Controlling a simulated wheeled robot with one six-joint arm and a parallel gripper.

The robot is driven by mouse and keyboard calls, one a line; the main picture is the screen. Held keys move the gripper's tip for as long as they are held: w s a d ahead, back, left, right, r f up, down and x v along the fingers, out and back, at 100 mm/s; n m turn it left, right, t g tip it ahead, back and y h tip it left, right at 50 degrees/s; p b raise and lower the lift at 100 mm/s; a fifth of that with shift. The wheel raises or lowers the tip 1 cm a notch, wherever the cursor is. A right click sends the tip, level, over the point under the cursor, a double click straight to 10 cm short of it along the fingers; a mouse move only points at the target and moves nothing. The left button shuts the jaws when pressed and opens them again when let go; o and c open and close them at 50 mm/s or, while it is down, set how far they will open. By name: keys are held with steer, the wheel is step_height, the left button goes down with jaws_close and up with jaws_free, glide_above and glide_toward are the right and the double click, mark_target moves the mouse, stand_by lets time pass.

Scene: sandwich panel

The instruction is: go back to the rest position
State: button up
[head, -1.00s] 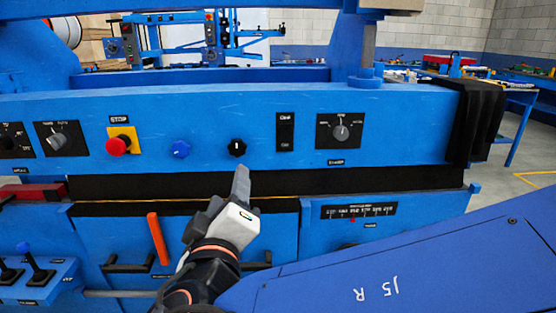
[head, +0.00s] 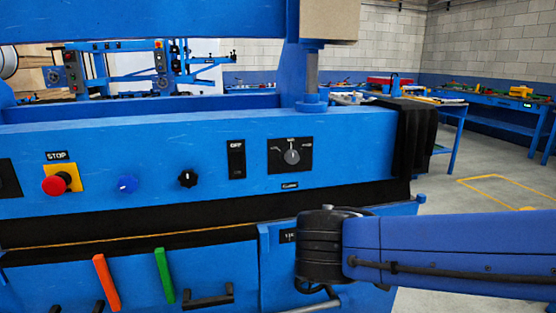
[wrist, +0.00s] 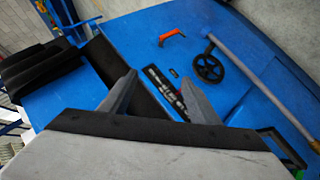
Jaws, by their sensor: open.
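My gripper (wrist: 158,82) shows in the wrist view with its two grey fingers spread apart and nothing between them. Beyond the fingers is the blue machine front with a black scale plate (wrist: 165,92). The gripper is out of sight in the head view. There, my blue arm link and black joint reach in from the right, in front of the lower right of the machine panel (head: 215,200).
The panel carries a red stop button (head: 56,184), a blue knob (head: 127,184), a black knob (head: 188,179), an OFF switch (head: 237,158) and a rotary selector (head: 291,156). Orange (head: 106,282) and green (head: 164,275) handles stand below. Open floor (head: 480,190) lies to the right.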

steer(key=s+d+f+m+g+y, duration=0.4)
steer(key=s+d+f+m, duration=0.2)
steer(key=s+d, duration=0.7)
steer(key=shift+s+d+f+m+g+y, duration=0.15)
steer(key=shift+d+f+m+g+y, duration=0.2)
steer(key=shift+f, duration=1.05)
steer(key=shift+a, duration=0.1)
